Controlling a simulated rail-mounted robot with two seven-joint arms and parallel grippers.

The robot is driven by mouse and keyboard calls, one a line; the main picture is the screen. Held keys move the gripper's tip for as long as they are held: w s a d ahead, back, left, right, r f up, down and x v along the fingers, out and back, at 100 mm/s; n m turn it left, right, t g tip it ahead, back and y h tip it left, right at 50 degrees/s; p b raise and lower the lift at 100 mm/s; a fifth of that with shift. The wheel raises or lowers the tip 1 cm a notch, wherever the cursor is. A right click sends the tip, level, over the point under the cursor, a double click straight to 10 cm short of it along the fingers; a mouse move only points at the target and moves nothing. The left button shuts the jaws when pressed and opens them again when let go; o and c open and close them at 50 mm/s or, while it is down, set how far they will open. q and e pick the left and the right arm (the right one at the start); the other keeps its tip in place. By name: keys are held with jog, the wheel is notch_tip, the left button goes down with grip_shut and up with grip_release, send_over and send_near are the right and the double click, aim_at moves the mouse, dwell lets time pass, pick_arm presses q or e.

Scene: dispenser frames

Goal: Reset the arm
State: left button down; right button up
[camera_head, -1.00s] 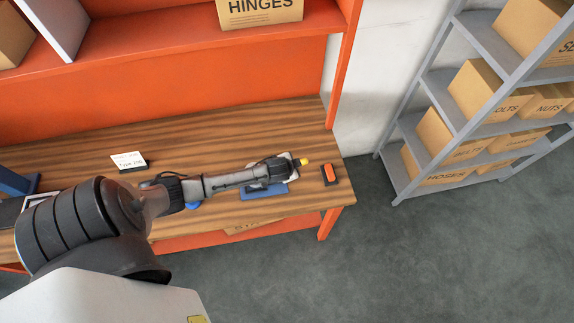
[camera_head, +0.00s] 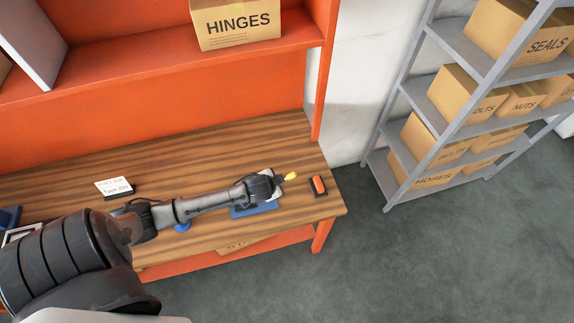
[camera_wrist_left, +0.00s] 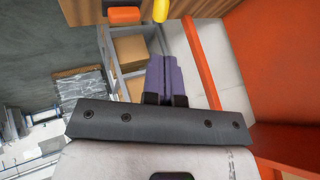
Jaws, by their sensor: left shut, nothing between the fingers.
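My left arm (camera_head: 195,207) reaches in from the left over the wooden workbench in the head view. Its gripper (camera_head: 272,184) is near the bench's right end, above a blue-based item (camera_head: 254,211) that it partly hides. In the left wrist view its purple fingers (camera_wrist_left: 160,66) are shut together with nothing between them. A yellow piece (camera_head: 291,176) shows just beyond the gripper; it also appears at the top of the wrist view (camera_wrist_left: 161,10). My right gripper is not in view.
An orange piece on a dark base (camera_head: 318,186) sits near the bench's right edge. A "Type 200" card (camera_head: 115,187) stands at the left. An orange shelf holds a HINGES box (camera_head: 237,22). A grey rack (camera_head: 402,88) with boxes stands right, past open floor.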

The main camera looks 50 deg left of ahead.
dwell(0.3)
pick_arm(q)
jog(key=s+d+r+m+g, duration=0.1)
jog(key=s+d+r, duration=0.6)
jog(key=d+r, duration=0.35)
jog(key=s+d+n+g+h, duration=0.1)
jog(key=s+d, duration=0.3)
jog(key=s, duration=0.2)
jog(key=s+d+f+n+g+h, duration=0.1)
jog(key=s+d+h, duration=0.1)
jog(key=s+d, duration=0.2)
jog(key=s+p, duration=0.1)
jog(key=s, duration=0.2)
jog(key=shift+d+f, duration=0.15)
jog(key=shift+d, duration=0.15)
